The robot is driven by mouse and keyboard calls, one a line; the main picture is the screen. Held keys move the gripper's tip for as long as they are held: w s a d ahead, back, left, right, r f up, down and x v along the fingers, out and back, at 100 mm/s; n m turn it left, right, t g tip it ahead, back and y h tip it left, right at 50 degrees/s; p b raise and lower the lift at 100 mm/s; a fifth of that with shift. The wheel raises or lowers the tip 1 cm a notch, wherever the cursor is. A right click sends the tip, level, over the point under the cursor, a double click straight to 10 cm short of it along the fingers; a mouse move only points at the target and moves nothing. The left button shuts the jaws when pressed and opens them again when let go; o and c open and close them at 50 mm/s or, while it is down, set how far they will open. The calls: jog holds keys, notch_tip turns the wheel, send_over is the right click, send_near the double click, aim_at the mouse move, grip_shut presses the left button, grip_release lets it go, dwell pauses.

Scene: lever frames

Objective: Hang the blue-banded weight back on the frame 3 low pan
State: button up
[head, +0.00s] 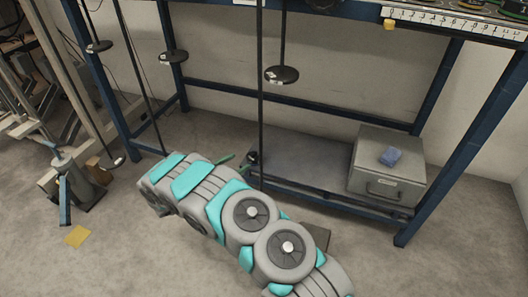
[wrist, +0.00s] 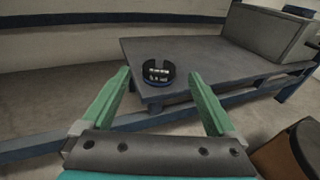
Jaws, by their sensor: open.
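The blue-banded weight (wrist: 158,73) is a dark slotted disc with a pale label and a blue band near its base. It lies near the edge of the low grey shelf (wrist: 205,60). My gripper (wrist: 159,78) is open, its green fingers apart, with the weight seen beyond and between the fingertips, not gripped. In the head view my gripper (head: 236,165) is at the shelf's left end, beside a small dark shape that may be the weight. I cannot tell which is frame 3's low pan.
Blue frame legs (head: 440,150) and long thin rods (head: 261,90) border the space. A yellow paper (head: 78,236) lies on the open floor at left.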

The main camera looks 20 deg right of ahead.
aim_at(249, 162)
jog(key=w+d+f, duration=0.1)
jog(key=w+d+f+b, duration=0.1)
jog(key=d, duration=0.1)
jog(key=w+d+f+b, duration=0.1)
jog(key=d, duration=0.1)
jog(key=shift+w+d+f, duration=0.1)
jog(key=shift+d+f, duration=0.05)
jog(key=shift+f, duration=0.25)
jog(key=shift+b+x, duration=0.5)
jog(key=shift+x, duration=0.9)
jog(key=c, duration=1.4)
jog(key=shift+r, duration=1.6)
jog(key=shift+c, duration=0.2)
